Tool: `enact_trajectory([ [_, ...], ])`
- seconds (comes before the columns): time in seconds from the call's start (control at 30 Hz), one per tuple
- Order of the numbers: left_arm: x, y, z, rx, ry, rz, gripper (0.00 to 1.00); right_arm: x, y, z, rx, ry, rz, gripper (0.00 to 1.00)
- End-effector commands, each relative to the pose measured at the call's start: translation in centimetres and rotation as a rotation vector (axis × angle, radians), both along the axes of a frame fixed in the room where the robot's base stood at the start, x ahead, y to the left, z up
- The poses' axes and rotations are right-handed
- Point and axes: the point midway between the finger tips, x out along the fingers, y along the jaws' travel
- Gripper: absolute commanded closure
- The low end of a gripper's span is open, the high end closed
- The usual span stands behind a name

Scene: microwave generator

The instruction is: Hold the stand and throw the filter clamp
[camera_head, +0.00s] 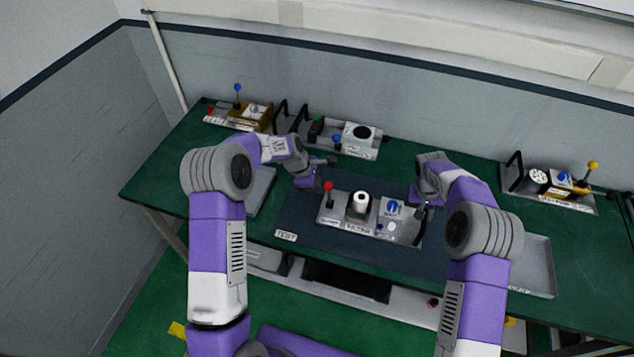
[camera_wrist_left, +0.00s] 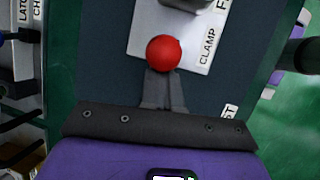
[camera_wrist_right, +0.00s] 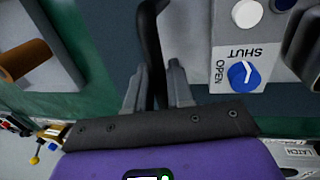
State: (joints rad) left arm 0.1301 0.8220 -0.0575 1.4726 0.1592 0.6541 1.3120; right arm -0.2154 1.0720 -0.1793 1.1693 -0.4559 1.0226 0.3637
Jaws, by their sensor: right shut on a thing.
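The grey stand (camera_head: 343,219) lies on the dark mat, with a white cylindrical filter (camera_head: 361,201) and a blue knob (camera_head: 393,207) on it. The filter clamp is a lever with a red ball (camera_head: 328,186) at the stand's left end; the ball also shows in the left wrist view (camera_wrist_left: 164,53). My left gripper (camera_wrist_left: 163,78) is right by the red ball, its fingers close together with nothing seen between them. My right gripper (camera_wrist_right: 157,80) is shut on the stand's black handle (camera_wrist_right: 151,40) at the stand's right end.
Other fixtures stand along the back of the green table: one with a blue lever (camera_head: 238,88), one with a black disc (camera_head: 363,132), one with a yellow lever (camera_head: 593,166). Grey trays (camera_head: 540,265) lie at either side of the mat (camera_head: 300,222).

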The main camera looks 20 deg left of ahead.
Motion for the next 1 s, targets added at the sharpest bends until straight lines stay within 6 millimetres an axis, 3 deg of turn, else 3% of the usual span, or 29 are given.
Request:
enact_trajectory([
  [0.4,-0.1,-1.8,-0.1,-0.005,0.005,-0.005,1.00,-0.4,0.5,-0.5,0.008,0.012,0.004,1.00],
  [1.0,-0.1,-2.7,-0.1,-0.007,0.003,-0.007,1.00,-0.4,0.6,-0.5,0.008,0.011,0.005,1.00],
])
